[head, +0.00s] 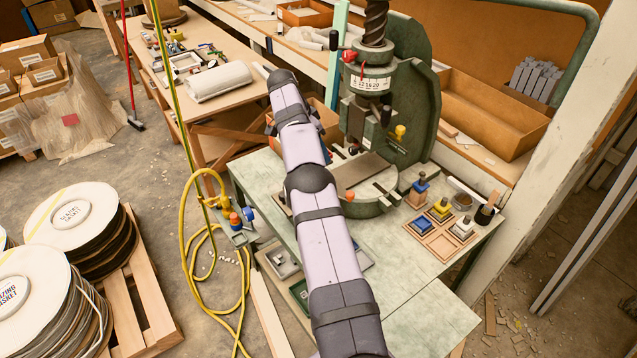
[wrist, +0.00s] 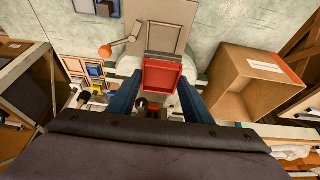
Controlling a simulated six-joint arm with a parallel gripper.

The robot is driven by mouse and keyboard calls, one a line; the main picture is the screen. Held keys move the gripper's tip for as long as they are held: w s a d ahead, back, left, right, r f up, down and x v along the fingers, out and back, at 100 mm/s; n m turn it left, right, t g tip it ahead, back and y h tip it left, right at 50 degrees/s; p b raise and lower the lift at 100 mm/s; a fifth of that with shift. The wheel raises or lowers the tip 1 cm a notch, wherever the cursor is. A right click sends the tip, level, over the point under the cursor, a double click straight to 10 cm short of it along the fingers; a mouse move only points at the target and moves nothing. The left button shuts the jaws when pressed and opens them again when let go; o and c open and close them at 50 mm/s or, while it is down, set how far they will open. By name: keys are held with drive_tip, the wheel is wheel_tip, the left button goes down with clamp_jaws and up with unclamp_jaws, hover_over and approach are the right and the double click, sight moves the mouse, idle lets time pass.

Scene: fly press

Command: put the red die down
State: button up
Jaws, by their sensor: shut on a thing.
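In the wrist view, the red die (wrist: 161,76) sits between the blue fingers of my gripper (wrist: 158,98), which is shut on it. It appears over the grey bed plate of the press (wrist: 160,18); I cannot tell whether it touches. The green fly press (head: 410,95) stands on the bench behind the arm.
An orange-knobbed lever (wrist: 106,50) reaches in beside the press bed. The bench front (head: 430,310) is clear.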

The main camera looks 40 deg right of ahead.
wheel_tip(320, 180, down, 4)
drive_tip(key=shift+f+b, duration=0.15)
drive_tip(key=shift+b, duration=0.35)
drive_tip(key=shift+f+p, duration=0.95)
drive_tip(key=shift+f, duration=1.7)
drive_tip(key=shift+f, duration=0.2)
drive_tip(key=o, duration=1.3)
drive_tip(key=shift+o, duration=0.4)
